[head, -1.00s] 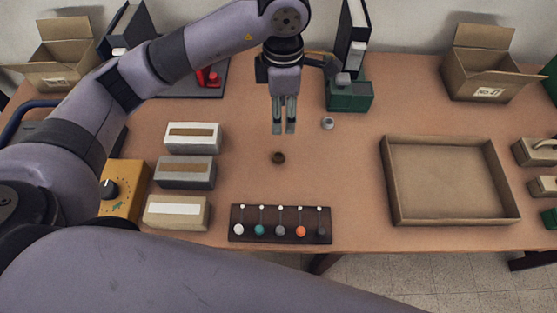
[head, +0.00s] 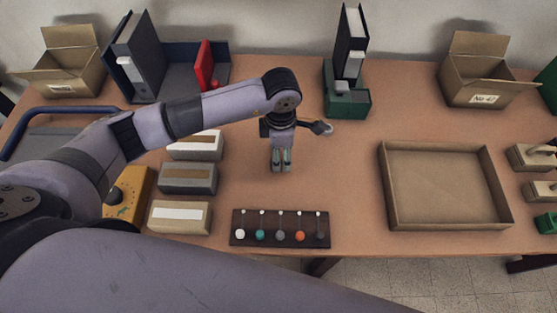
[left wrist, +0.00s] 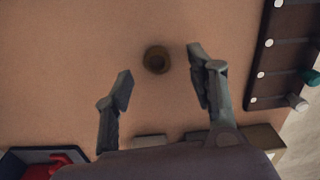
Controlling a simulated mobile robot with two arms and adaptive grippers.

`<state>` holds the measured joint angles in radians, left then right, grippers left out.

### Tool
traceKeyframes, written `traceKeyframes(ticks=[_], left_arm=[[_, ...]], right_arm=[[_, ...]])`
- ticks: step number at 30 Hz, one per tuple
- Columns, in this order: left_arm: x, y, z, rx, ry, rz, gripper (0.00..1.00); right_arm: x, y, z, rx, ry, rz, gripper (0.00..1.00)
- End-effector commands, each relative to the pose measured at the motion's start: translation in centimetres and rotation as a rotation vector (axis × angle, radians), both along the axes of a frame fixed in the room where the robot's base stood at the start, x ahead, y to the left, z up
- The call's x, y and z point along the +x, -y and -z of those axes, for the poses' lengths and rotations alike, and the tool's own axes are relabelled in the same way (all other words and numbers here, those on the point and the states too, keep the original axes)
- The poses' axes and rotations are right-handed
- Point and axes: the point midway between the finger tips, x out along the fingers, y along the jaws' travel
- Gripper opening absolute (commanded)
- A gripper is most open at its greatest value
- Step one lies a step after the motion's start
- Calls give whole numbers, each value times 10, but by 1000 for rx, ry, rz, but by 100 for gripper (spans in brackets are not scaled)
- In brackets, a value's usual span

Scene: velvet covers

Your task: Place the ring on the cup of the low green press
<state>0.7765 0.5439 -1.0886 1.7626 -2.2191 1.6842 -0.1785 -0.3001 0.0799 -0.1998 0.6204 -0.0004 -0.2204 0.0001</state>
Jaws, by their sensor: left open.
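A small dark brown ring (left wrist: 157,60) lies on the table, between and just beyond my left fingertips in the left wrist view. In the head view my left gripper (head: 281,167) hides it. My left gripper (left wrist: 160,72) is open and empty, pointing down low over the table. My right gripper is not in view.
A dark rack (head: 280,238) with several coloured knobs lies in front. Several boxes (head: 187,179) stand left of the gripper. A shallow cardboard tray (head: 390,190) is at the right.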

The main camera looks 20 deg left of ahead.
Motion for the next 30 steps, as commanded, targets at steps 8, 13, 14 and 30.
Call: traceKeyframes(ticks=[8,13,14,30], left_arm=[[2,-6,37,1,-3,0,52],[3,-7,43,1,-1,1,52],[3,-7,43,1,0,1,52],[3,-7,42,1,0,0,22]], right_arm=[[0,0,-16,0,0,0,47],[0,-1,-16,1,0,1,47],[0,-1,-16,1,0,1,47],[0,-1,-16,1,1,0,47]])
